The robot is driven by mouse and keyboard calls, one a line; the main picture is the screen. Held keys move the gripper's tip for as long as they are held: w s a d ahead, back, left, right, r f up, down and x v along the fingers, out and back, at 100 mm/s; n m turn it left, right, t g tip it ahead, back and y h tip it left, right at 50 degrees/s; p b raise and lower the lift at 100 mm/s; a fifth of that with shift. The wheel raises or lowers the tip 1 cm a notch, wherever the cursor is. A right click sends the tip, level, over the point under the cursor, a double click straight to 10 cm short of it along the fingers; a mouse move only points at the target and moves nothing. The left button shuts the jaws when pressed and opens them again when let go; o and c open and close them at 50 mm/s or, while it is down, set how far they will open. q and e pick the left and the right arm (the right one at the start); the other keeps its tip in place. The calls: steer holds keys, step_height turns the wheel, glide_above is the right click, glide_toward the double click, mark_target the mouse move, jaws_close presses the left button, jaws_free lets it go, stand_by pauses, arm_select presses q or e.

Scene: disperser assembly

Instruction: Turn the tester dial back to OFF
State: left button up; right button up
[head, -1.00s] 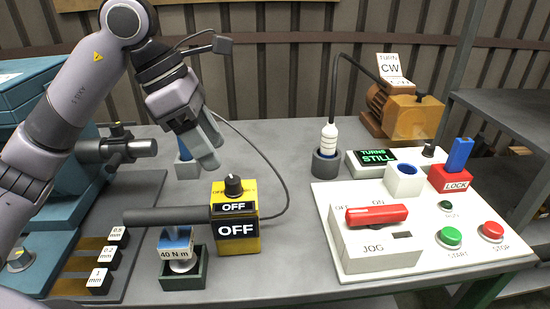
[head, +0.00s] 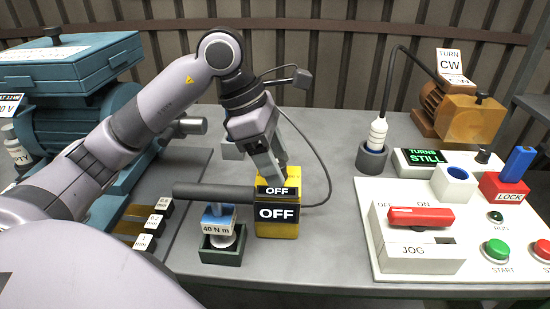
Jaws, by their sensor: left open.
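The tester is a yellow box (head: 293,228) standing on the grey bench, with two black plates on its front that both read OFF. Its dial on top is hidden behind my left gripper. My left gripper (head: 270,172) is open and reaches down from above to the top of the tester, over where the dial sits. I cannot tell whether the fingers touch the dial. My right gripper is not in view.
A dark bar (head: 205,190) sticks out left of the tester, above a 40 N m block (head: 218,226) in a green holder. A cable loops right of the tester. A white control panel (head: 455,275) with a red JOG handle (head: 421,217) stands right. Bench between them is clear.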

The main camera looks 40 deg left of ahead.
arm_select(q)
steer(key=c, duration=1)
steer(key=shift+c, duration=0.2)
steer(key=n+t+b, duration=0.1)
steer(key=n, duration=0.2)
steer(key=shift+n+y, duration=0.4)
steer(key=n+t+y, duration=0.1)
steer(key=n, duration=0.1)
steer(key=shift+s+d+n, duration=0.1)
steer(key=shift+n, duration=0.2)
steer(key=shift+d+n+y, duration=0.1)
steer(key=shift+n+y, duration=0.4)
steer(key=shift+n, duration=1.2)
steer(key=o, duration=1)
steer(key=shift+b, duration=0.3)
